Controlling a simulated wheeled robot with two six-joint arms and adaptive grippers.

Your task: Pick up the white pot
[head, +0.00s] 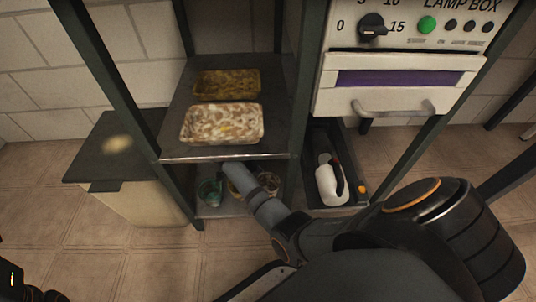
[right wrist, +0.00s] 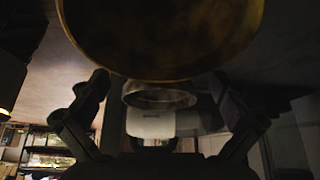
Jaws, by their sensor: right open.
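I cannot tell for sure which is the white pot. My right gripper (right wrist: 160,88) reaches into this low space; the shelf above and the arm hide its tips in the head view. In the right wrist view its fingers are spread, with a pale round-rimmed object (right wrist: 160,97) between them, dim. A large dark disc with a golden rim (right wrist: 160,35) fills the top.
A brown tray (head: 226,84) and a speckled tray (head: 222,124) sit on the shelf (head: 180,150) just above. Right of my arm, a white jug (head: 328,184) stands in a dark bay. The lamp box (head: 395,85) is above it. A dark-topped bin (head: 100,160) stands left.

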